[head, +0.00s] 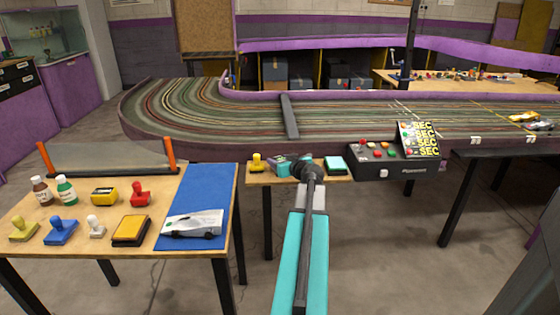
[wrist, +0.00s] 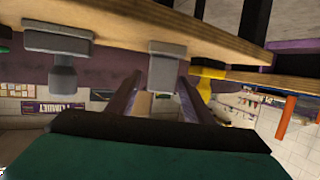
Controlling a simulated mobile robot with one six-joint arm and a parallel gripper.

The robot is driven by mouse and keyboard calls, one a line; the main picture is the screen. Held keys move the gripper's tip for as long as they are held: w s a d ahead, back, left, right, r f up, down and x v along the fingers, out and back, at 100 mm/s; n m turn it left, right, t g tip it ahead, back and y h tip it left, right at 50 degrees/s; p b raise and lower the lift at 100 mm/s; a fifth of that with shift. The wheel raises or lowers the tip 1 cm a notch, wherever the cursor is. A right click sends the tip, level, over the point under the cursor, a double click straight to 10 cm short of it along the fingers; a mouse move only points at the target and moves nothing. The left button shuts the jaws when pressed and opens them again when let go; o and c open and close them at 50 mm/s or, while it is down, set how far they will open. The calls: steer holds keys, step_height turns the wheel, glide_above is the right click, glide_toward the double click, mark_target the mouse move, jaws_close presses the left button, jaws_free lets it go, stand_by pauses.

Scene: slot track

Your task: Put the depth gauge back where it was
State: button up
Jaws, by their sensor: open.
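My gripper (wrist: 157,88) is open, with its two purple fingers either side of a grey piece (wrist: 167,55) that has a wide base and a narrower stem. I cannot tell whether the fingers touch it. Another grey piece (wrist: 62,55) of similar shape stands on the same wooden top; the wrist picture appears upside down. I cannot tell for sure which piece, if either, is the depth gauge. In the head view my gripper (head: 283,166) is over the small middle table (head: 258,178), and my arm hides part of that table top.
A yellow stamp (head: 257,163) stands left of my gripper and a teal pad (head: 336,164) right of it. A black control box (head: 395,168) is farther right. The left table (head: 70,205) holds stamps, bottles and a silver car (head: 193,227). The slot track (head: 180,100) lies behind.

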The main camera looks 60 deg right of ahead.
steer(key=shift+s+r, duration=0.1)
steer(key=v, duration=1.2)
stand_by(0.9)
